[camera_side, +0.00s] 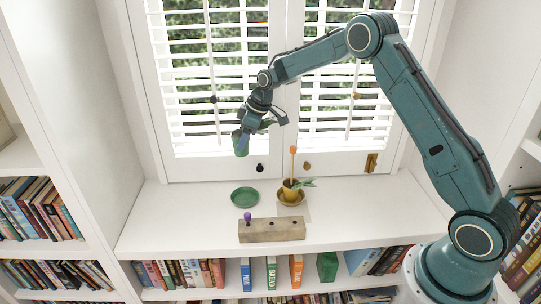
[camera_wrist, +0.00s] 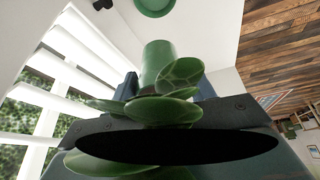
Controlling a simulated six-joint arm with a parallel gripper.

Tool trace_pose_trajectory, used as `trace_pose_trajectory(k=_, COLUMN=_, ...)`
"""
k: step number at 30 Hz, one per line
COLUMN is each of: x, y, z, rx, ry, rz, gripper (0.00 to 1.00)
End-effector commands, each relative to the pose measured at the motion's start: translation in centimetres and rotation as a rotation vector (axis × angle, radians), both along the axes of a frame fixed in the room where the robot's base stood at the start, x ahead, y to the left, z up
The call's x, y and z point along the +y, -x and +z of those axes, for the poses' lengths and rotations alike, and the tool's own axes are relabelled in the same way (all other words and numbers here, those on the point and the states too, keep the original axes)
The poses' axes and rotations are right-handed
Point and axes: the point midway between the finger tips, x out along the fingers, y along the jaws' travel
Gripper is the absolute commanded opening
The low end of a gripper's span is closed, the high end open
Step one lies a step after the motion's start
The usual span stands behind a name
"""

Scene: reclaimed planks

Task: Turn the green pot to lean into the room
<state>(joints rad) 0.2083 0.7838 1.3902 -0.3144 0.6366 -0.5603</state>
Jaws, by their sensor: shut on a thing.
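The green pot (camera_side: 241,144) is in the air in front of the shutters, above the white sill. My gripper (camera_side: 246,132) is shut on it. In the wrist view the green pot (camera_wrist: 157,60) sits between my two fingers, with round green leaves (camera_wrist: 165,108) spreading toward the camera and hiding part of the grip. The green saucer (camera_side: 245,197) lies empty on the sill, below the pot; it also shows at the top edge of the wrist view (camera_wrist: 155,6). I cannot tell exactly which way the plant leans.
A yellow pot (camera_side: 290,194) with a plant and an orange-topped stick (camera_side: 293,152) stands in a brown saucer to the right. A wooden block (camera_side: 271,230) with a purple-topped peg (camera_side: 248,217) lies in front. The sill is clear at both ends. Shutters (camera_side: 210,75) stand close behind.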

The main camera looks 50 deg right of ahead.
Motion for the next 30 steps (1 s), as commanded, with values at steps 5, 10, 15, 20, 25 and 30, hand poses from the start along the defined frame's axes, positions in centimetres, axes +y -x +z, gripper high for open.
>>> trace_pose_trajectory(k=5, x=0.0, y=0.0, z=0.1, rx=-0.002, ry=0.000, rz=0.001, gripper=0.17)
trace_pose_trajectory(k=10, x=0.0, y=-0.1, z=0.5, rx=-0.004, ry=0.000, rz=0.000, gripper=0.17)
trace_pose_trajectory(k=15, x=0.0, y=-0.1, z=1.1, rx=-0.004, ry=0.001, rz=0.000, gripper=0.17)
trace_pose_trajectory(k=20, x=0.0, y=0.0, z=1.6, rx=-0.003, ry=0.001, rz=0.000, gripper=0.17)
trace_pose_trajectory(k=25, x=0.0, y=-0.1, z=2.2, rx=-0.003, ry=0.001, rz=0.000, gripper=0.17)
trace_pose_trajectory(k=30, x=0.0, y=-0.1, z=2.8, rx=-0.003, ry=0.001, rz=0.000, gripper=0.17)
